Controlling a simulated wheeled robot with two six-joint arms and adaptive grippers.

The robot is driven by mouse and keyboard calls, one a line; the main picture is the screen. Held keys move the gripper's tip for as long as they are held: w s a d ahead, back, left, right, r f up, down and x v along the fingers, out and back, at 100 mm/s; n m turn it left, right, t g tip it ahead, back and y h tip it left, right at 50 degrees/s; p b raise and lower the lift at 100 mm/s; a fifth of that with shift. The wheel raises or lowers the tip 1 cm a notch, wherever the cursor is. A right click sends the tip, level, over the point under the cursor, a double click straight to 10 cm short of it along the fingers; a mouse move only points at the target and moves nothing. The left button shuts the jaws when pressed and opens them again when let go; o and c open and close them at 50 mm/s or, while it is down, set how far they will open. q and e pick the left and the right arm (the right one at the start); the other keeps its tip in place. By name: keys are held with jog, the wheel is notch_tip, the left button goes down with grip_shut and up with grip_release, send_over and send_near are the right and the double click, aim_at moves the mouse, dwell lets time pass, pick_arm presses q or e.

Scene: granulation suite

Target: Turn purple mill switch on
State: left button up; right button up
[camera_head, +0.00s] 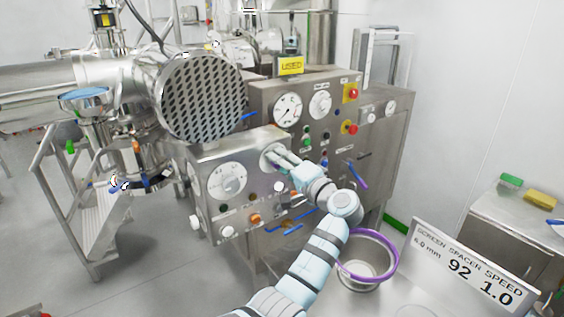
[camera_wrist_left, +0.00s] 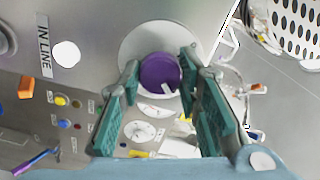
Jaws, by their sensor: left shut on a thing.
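The purple mill switch (camera_wrist_left: 160,72) is a round purple knob on a pale round plate, with a small white mark at its lower edge. In the head view the round plate shows at the upper right of the steel control box, and my gripper hides the knob. My left gripper (camera_head: 277,160) reaches the box front. In the left wrist view its green-padded fingers stand on both sides of the knob, shut on it. My right gripper is in neither view.
The control box (camera_head: 205,160) also carries a white dial (camera_head: 228,181) and several small knobs. Behind it stands a gauge panel (camera_head: 265,100) with red buttons. A purple-rimmed bowl (camera_head: 365,265) and a settings sign (camera_head: 475,265) stand at the lower right.

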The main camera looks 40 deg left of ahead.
pick_arm(q)
jog(key=shift+f, duration=0.1)
jog(key=o, duration=1.1)
jog(key=shift+a, duration=0.1)
jog(key=shift+o, duration=0.2)
jog(key=v, duration=1.2)
